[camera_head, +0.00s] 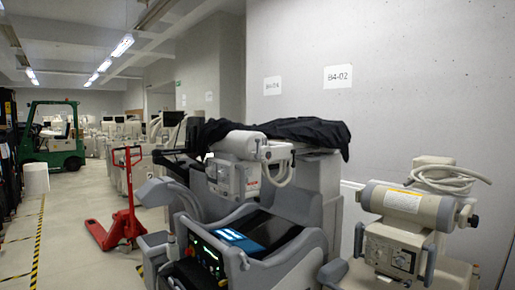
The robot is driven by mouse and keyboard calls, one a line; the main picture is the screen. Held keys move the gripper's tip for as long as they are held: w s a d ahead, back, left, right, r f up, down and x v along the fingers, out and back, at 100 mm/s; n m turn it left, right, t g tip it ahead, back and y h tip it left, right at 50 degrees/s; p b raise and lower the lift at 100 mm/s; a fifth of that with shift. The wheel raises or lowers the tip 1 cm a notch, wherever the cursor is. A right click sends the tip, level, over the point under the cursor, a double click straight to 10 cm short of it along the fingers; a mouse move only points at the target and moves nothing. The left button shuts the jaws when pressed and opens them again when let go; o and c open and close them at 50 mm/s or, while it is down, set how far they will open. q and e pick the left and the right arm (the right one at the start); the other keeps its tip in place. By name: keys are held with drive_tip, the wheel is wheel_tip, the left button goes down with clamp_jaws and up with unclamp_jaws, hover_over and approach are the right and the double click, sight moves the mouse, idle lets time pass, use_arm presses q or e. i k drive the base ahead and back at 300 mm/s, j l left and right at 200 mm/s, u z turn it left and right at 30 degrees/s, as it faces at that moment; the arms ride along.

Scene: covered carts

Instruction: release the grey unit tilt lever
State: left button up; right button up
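A grey wheeled unit (262,252) stands in the centre foreground, with a lit screen (230,236) and a dark panel with small lights (206,257). A white tube head (238,145) with a control box (232,177) sits above it. A second unit on the right has a beige cylinder (403,199) above a knobbed control box (394,249). I cannot make out which part is the tilt lever. Neither of my grippers is in view.
A black cover (285,131) drapes over the equipment behind the grey unit. A red pallet jack (121,212) and a green forklift (58,137) stand to the left. A plain wall (400,115) closes the right side. The aisle floor (70,235) at the left is mostly clear.

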sight(256, 156)
drive_tip(key=i+l, duration=0.15)
drive_tip(key=i, duration=0.35)
drive_tip(key=i+l, duration=0.15)
drive_tip(key=i, duration=0.4)
drive_tip(key=i+l, duration=0.2)
drive_tip(key=i, duration=0.3)
drive_tip(key=i+l, duration=0.15)
drive_tip(key=i, duration=0.4)
